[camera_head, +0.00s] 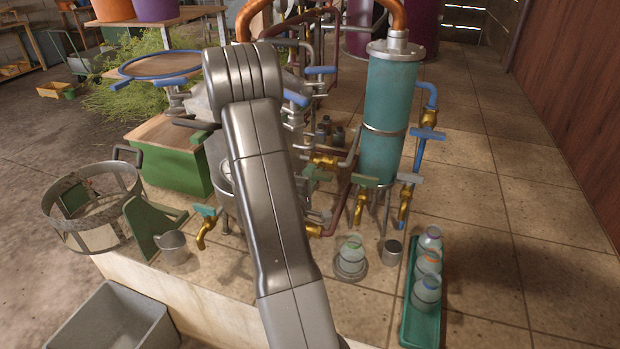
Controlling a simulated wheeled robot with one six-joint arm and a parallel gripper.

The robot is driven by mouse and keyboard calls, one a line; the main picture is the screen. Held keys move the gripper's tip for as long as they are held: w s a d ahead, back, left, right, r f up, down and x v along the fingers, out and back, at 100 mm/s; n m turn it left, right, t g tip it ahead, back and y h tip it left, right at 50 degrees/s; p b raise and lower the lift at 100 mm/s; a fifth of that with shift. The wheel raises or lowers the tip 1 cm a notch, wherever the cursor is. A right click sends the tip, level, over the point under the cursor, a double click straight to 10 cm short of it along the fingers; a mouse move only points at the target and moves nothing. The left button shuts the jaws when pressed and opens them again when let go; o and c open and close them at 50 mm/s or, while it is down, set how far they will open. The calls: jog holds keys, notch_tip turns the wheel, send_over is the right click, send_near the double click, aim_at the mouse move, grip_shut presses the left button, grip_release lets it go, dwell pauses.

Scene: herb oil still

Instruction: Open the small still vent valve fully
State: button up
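Several lever valves show on the pipework, and I cannot tell which one is the small still vent valve. A blue-handled valve (320,70) sits on the upper pipes, and another blue handle (296,98) is just right of my arm. A brass valve with a teal handle (204,211) is at the lower left of the metal vessels, which my arm partly covers. My grey arm rises through the middle and bends away; my gripper is not visible.
The teal column (390,115) stands right of my arm, with a blue-handled brass valve (428,133) beside it. A green tray (408,325) holds several jars. A wire-rimmed basket (60,215), a metal jug (173,247) and a grey bin (110,322) are at left. Tiled floor at right is clear.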

jog(key=b+v, duration=0.1)
jog(key=v, duration=1.3)
jog(key=shift+w+b, duration=0.1)
jog(key=shift+b, duration=0.2)
